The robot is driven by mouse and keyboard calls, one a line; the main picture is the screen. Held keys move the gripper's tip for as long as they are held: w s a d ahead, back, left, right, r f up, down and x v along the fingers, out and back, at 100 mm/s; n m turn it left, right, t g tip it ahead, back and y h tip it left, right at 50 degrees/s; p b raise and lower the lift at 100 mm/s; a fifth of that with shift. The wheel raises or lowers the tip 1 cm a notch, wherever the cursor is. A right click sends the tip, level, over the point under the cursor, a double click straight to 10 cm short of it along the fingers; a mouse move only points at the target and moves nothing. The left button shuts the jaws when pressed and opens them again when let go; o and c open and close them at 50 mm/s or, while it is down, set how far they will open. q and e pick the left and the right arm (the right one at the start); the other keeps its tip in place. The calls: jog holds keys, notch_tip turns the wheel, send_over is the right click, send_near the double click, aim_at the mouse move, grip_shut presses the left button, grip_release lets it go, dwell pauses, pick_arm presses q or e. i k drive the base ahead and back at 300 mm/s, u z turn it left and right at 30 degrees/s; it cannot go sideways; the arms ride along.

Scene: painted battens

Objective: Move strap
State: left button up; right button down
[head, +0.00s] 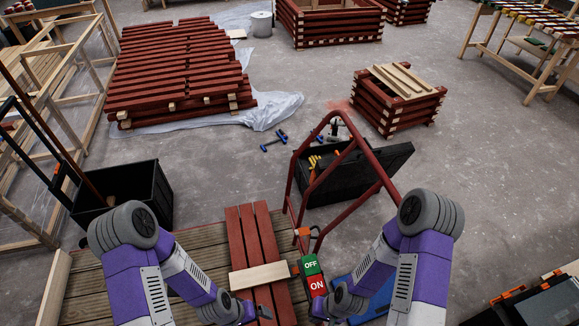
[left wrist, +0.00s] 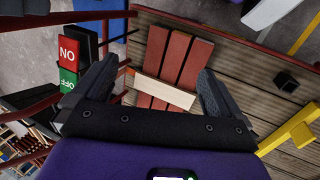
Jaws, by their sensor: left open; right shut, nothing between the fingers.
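The strap seems to be a pale bare-wood strip (head: 262,276) lying crosswise over three red battens (head: 250,240) on a plank bench top (head: 205,245). The strip also shows in the left wrist view (left wrist: 165,92), beyond and between the spread fingers. My left gripper (head: 256,311) is open and empty, just in front of the strip; its fingers show wide apart in its wrist view (left wrist: 158,72). My right gripper (head: 322,306) is shut and empty beside the red and green ON/OFF block (head: 313,275), right of the strip. Its fingertips are partly hidden.
A red tubular frame (head: 290,190) rises behind the bench's right side, before an open black toolbox (head: 350,175). A black bin (head: 150,190) stands at the left. Stacked red battens (head: 180,75) lie farther back. A yellow object (left wrist: 290,132) and a black block (left wrist: 287,82) show in the wrist view.

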aim_at(303, 230)
jog(key=k, duration=0.5)
jog(key=u, duration=2.15)
jog(key=k, duration=2.3)
jog(key=z, duration=1.2)
jog(key=i, duration=0.45)
jog(key=z, duration=0.05)
